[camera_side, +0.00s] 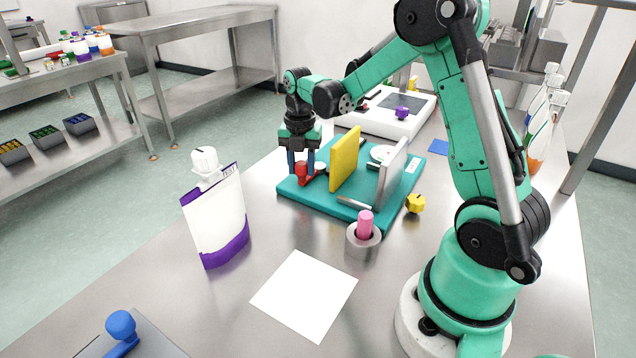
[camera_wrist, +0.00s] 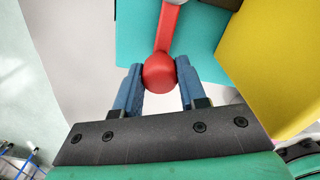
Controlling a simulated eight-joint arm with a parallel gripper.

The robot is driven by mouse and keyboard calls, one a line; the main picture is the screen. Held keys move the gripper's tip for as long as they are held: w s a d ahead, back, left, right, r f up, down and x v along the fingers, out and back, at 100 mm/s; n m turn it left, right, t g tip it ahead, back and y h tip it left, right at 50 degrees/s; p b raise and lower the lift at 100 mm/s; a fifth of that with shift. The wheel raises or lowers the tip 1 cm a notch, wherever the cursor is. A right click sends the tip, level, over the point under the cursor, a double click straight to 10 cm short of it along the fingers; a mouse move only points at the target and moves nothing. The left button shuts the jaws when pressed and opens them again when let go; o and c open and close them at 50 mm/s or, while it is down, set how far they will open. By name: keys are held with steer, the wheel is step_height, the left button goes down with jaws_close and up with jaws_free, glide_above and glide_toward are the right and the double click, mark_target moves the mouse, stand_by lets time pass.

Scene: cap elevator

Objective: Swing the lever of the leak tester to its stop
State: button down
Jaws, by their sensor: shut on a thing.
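The leak tester has a teal base (camera_side: 325,204) near the middle of the table, with an upright yellow plate (camera_side: 344,160) and a grey plate (camera_side: 391,172) on it. Its red lever (camera_side: 303,171) is at the base's left end. In the wrist view the lever's red arm (camera_wrist: 168,30) runs away from a round red knob (camera_wrist: 160,74). My gripper (camera_side: 301,168) reaches down from above, its blue fingers shut on the knob. In the wrist view my gripper (camera_wrist: 158,66) has one finger on each side of the knob. The lever's pivot is mostly out of that view.
A white pouch with a purple bottom (camera_side: 216,218) stands left of the tester. A pink peg (camera_side: 365,224) in a grey ring, a yellow knob (camera_side: 415,203) and a white sheet (camera_side: 304,296) are in front. A white device (camera_side: 385,118) stands behind. The yellow plate rises close beside my gripper.

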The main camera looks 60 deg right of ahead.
stand_by(0.5)
steer(key=shift+c, duration=2.4)
jaws_free()
steer(key=shift+r, duration=2.85)
steer(key=shift+s+a+r, duration=0.1)
steer(key=shift+a, duration=0.05)
steer(key=s+a+r+m+t, duration=0.1)
steer(key=s+a+m+t, duration=0.2)
steer(key=a+m, duration=0.4)
steer(key=s+a+r+m+t, duration=0.2)
steer(key=s+a+m+t, duration=0.2)
steer(key=m, duration=1.1)
steer(key=a, duration=0.3)
steer(key=shift+s, duration=0.3)
